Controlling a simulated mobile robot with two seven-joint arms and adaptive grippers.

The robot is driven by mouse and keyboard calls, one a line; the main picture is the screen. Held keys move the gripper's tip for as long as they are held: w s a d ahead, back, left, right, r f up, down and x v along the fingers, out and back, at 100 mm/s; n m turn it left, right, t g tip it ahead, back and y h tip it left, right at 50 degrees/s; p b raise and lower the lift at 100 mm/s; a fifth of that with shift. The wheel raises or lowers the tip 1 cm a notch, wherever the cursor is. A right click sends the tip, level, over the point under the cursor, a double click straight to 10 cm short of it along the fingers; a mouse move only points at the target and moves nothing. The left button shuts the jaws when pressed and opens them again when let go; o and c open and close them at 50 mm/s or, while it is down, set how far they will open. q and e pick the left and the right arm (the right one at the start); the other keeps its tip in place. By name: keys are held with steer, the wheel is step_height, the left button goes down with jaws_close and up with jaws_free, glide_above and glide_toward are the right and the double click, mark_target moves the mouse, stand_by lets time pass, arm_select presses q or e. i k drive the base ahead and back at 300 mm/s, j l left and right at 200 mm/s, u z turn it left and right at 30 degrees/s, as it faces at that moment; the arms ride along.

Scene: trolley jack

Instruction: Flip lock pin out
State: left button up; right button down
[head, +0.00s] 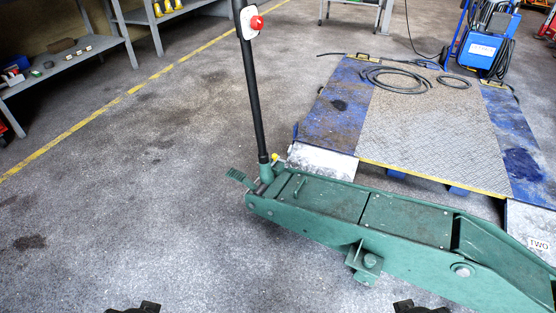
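A green trolley jack (400,225) stands on the floor, reaching from the centre to the right edge. Its black handle (254,95) rises almost upright from the left end. I cannot tell which of these is the lock pin. My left gripper (133,308) and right gripper (414,307) show only as black parts at the bottom edge, both apart from the jack. Their fingers are too cut off to judge.
A red button on a white plate (253,22) is on the handle. A green pedal (240,178) sticks out at the jack's left end. A blue and grey lift platform (420,125) with hoses lies behind. A shelf (75,60) stands far left. The left floor is clear.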

mark_target(275, 155)
steer(key=i+j+z, duration=0.2)
steer(key=z, duration=0.25)
steer(key=i+j+z, duration=0.15)
steer(key=j+z, duration=0.25)
steer(key=i+j+z, duration=0.1)
steer(key=j, duration=0.2)
steer(key=i+j+z, duration=0.1)
steer(key=j, duration=0.25)
steer(key=i+j+z, duration=0.1)
steer(key=j, duration=0.25)
steer(key=i+j, duration=0.1)
steer(key=j, duration=0.2)
steer(key=i+j, duration=0.1)
steer(key=j, duration=0.2)
steer(key=i+j, duration=0.1)
steer(key=j, duration=0.2)
